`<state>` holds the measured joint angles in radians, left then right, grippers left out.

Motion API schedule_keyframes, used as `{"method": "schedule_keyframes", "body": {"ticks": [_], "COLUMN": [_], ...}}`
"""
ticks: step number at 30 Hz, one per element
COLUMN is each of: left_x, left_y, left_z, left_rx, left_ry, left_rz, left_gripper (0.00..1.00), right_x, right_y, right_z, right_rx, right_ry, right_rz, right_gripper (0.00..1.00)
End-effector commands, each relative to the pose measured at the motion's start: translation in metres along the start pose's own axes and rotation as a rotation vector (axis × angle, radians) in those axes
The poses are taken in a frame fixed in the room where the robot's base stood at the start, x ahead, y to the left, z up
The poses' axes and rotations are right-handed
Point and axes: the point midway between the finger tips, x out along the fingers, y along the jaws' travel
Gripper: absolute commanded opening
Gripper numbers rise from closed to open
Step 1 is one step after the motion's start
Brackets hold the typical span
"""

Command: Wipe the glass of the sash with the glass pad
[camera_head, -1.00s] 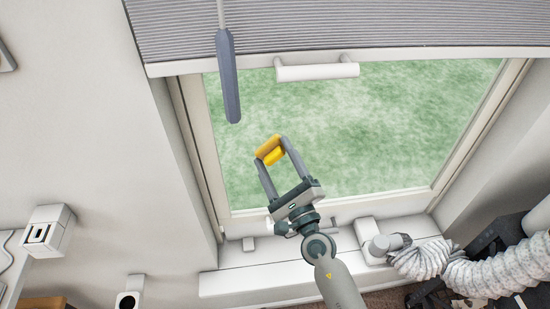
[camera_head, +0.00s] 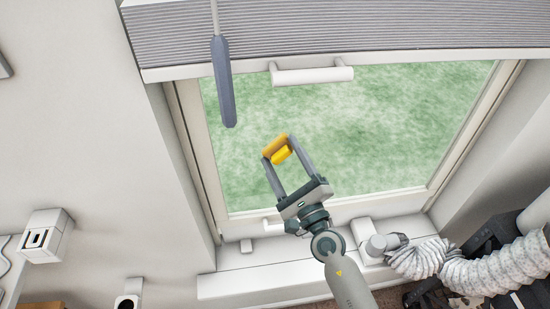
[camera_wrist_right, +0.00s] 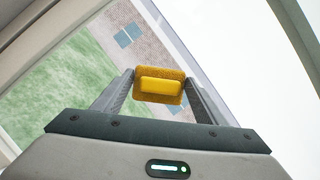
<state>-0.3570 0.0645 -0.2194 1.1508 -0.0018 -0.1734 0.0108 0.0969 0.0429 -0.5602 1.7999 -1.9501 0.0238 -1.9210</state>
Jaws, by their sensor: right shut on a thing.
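The glass pad (camera_head: 278,149) is a yellow block with a darker orange-yellow part. My right gripper (camera_head: 276,152) is shut on it, with one finger at each side. The right wrist view also shows the pad (camera_wrist_right: 160,86) between the two grey fingers. The sash (camera_head: 213,165) has a pale frame around a pane of glass (camera_head: 380,120), with blurred green seen through it. The pad is in front of the left-middle part of the glass. I cannot tell whether it touches the glass. My left gripper is not in view.
A grey pleated blind (camera_head: 350,30) covers the top, with a white bar handle (camera_head: 312,76) below it. A blue-grey wand (camera_head: 223,85) hangs left of the pad. A ribbed white hose (camera_head: 490,273) lies at lower right, by the sill (camera_head: 240,284).

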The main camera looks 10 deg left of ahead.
Motion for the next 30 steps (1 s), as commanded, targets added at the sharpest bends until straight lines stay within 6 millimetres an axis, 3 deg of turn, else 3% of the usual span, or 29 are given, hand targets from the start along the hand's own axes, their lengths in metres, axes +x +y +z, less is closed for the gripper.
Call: {"method": "schedule_keyframes", "body": {"ticks": [30], "left_x": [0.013], "left_y": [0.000], "left_z": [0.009], "left_rx": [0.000], "left_ry": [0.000], "left_rz": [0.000], "left_gripper": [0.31], "right_x": [-0.021], "right_y": [-0.054], "right_z": [-0.051], "right_rx": [0.000], "right_ry": [0.000], "right_rz": [-0.002], "right_gripper": [0.44]}}
